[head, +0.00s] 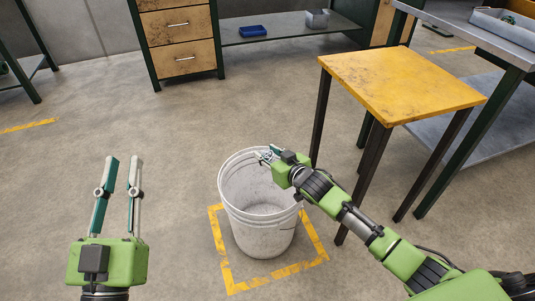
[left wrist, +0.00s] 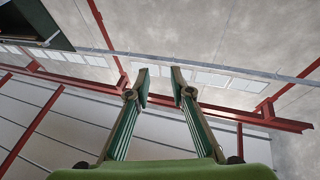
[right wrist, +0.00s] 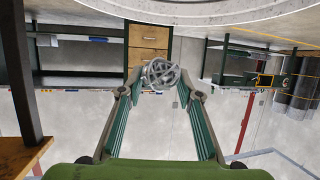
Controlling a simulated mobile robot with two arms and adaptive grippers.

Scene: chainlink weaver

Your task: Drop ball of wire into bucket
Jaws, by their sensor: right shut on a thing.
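The white bucket (head: 258,222) stands upright on the floor inside a yellow taped square, and I see no object inside it. Its pale curved rim crosses the top of the right wrist view (right wrist: 215,14). My right gripper (head: 266,154) is at the bucket's upper right rim, with its fingers pointing over the opening. It is shut on the ball of wire (right wrist: 160,74), a small grey tangle at its fingertips. In the head view the ball is mostly hidden by the fingers. My left gripper (head: 123,160) is open and empty, pointing up, well left of the bucket.
A yellow-topped table (head: 400,85) stands close to the right of the bucket, its dark legs near my right arm. A metal workbench (head: 490,50) is farther right. A drawer cabinet (head: 178,42) stands at the back. The floor left of the bucket is clear.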

